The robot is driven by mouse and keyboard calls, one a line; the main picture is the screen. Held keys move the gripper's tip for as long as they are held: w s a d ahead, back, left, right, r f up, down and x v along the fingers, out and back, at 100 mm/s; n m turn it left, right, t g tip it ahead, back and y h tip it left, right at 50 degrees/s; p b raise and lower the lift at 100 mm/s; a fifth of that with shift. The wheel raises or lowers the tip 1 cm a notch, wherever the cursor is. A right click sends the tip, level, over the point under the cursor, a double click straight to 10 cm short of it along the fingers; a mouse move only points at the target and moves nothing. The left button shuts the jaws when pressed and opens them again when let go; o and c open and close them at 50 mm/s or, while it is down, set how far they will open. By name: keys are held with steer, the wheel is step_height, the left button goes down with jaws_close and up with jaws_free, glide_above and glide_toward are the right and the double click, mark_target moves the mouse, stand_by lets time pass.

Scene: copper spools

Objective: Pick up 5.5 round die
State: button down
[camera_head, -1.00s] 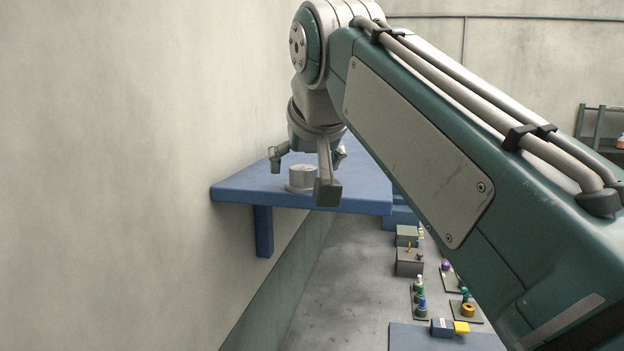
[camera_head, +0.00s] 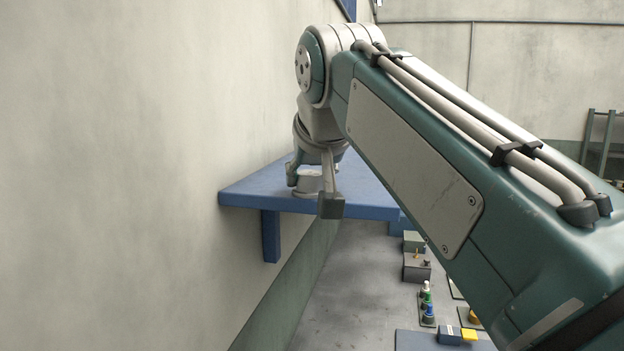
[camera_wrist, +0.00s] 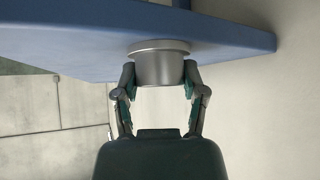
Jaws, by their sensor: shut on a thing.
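The round die is a short silver-grey cylinder (camera_head: 308,184) on the blue wall shelf (camera_head: 248,195), partly hidden by my gripper in the head view. In the wrist view the die (camera_wrist: 159,66) sits between the two fingers, with its wider rim against the blue shelf surface. My gripper (camera_wrist: 159,88) is shut on the die, one finger on each side. In the head view my gripper (camera_head: 312,184) points down at the shelf. I cannot tell any gap between die and shelf.
The pale wall (camera_head: 110,170) stands close on the left of the shelf. The rest of the shelf top in view looks clear.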

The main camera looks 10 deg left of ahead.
mark_target(310, 172)
steer(key=shift+w+r, duration=0.1)
steer(key=shift+r, duration=1.4)
steer(key=d+f+v, duration=0.1)
steer(key=v, duration=0.7)
steer(key=s+d+f+v, duration=0.1)
steer(key=v, duration=0.8)
steer(key=shift+d, duration=0.35)
